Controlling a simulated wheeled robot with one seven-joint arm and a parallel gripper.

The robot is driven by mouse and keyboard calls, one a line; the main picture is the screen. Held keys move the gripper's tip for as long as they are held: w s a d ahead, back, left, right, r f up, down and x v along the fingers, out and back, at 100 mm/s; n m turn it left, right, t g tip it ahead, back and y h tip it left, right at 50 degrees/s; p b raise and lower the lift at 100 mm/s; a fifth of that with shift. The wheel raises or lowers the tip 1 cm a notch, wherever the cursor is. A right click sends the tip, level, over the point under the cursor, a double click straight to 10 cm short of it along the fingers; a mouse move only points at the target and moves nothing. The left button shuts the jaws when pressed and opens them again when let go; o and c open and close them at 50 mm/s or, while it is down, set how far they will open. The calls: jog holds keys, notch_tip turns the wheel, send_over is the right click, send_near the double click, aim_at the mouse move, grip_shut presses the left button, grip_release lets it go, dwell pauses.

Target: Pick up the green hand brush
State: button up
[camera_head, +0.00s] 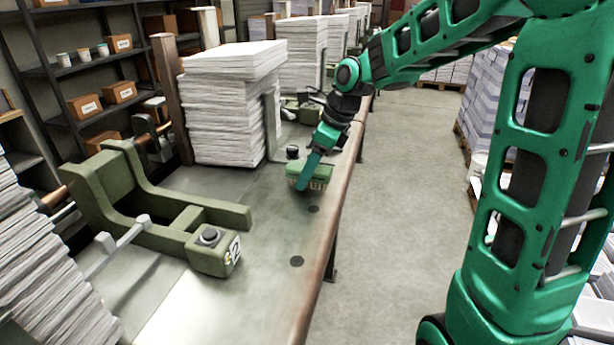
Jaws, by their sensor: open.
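The green hand brush (322,175) lies on the workbench (265,245) near its right edge, with its pale bristles showing along the lower side. My gripper (304,183) is at the brush, its green finger slanting down to the left across the front of the brush. The gripper is open. The far finger is hidden, so I cannot tell whether both fingers straddle the brush or whether they touch it.
A green clamp-like fixture (135,195) marked 12 stands on the bench at left. Tall paper stacks (225,120) stand behind the brush, and another paper stack (45,270) is at lower left. The front bench surface and the floor aisle (410,180) are clear.

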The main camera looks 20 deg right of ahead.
aim_at(302, 166)
jog(key=shift+f, duration=0.15)
jog(key=c, duration=1.3)
notch_tip(302, 166, up, 5)
jog(key=s+a+r, duration=0.2)
jog(key=a, duration=0.1)
jog(key=s+a+r, duration=0.2)
jog(key=a, duration=0.1)
jog(key=s+a+r, duration=0.2)
jog(key=a, duration=0.2)
jog(key=shift+r, duration=0.3)
